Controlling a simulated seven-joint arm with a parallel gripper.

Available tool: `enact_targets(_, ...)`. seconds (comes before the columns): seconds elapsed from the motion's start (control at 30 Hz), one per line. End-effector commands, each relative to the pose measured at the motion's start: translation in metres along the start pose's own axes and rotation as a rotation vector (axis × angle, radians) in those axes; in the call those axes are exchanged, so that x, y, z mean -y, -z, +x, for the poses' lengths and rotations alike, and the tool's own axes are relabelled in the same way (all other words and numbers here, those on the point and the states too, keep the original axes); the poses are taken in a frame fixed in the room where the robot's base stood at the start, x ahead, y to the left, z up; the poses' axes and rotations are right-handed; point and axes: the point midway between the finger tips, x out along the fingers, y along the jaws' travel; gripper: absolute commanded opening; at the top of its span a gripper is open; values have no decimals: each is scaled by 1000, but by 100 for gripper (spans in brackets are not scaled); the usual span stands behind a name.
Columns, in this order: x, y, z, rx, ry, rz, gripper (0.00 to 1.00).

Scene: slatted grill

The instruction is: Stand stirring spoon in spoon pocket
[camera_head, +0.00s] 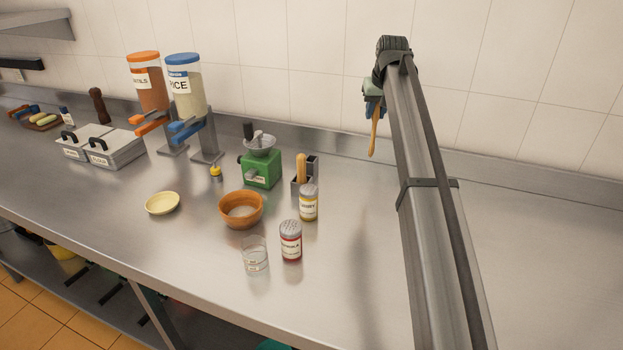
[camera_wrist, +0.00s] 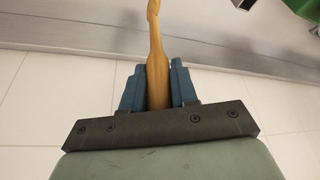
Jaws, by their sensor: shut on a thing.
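My gripper (camera_head: 374,104) is high above the counter at the right, near the tiled wall. It is shut on a wooden stirring spoon (camera_head: 374,138), which hangs down below it, slightly tilted. In the wrist view the spoon (camera_wrist: 156,65) runs between the two blue fingers (camera_wrist: 158,88); its far end leaves the top of the picture. The spoon pocket (camera_head: 297,186) is a grey upright holder on the counter, left of and below my gripper. Another wooden utensil (camera_head: 301,168) stands at the holder, and part of the holder is hidden behind a jar.
A green grinder (camera_head: 262,168) stands left of the holder. Two spice jars (camera_head: 308,203) (camera_head: 291,241), a glass (camera_head: 255,253) and an orange bowl (camera_head: 241,209) stand in front. Dispensers (camera_head: 188,88) are farther left. The counter right of the holder is clear.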

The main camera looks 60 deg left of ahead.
Motion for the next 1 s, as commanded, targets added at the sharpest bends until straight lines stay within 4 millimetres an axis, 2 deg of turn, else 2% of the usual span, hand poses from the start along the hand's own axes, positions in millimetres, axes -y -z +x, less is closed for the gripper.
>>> enact_targets(0.03,25,10,3,0,10,-24,0)
enact_targets(0.2,92,28,10,1,38,-90,0)
enact_targets(0.4,152,39,14,1,61,-147,0)
enact_targets(0.5,170,42,15,0,68,-164,0)
enact_targets(0.6,180,42,16,0,72,-174,0)
enact_targets(0.77,184,38,26,1,74,-178,0)
enact_targets(1.0,184,23,61,1,74,-178,0)
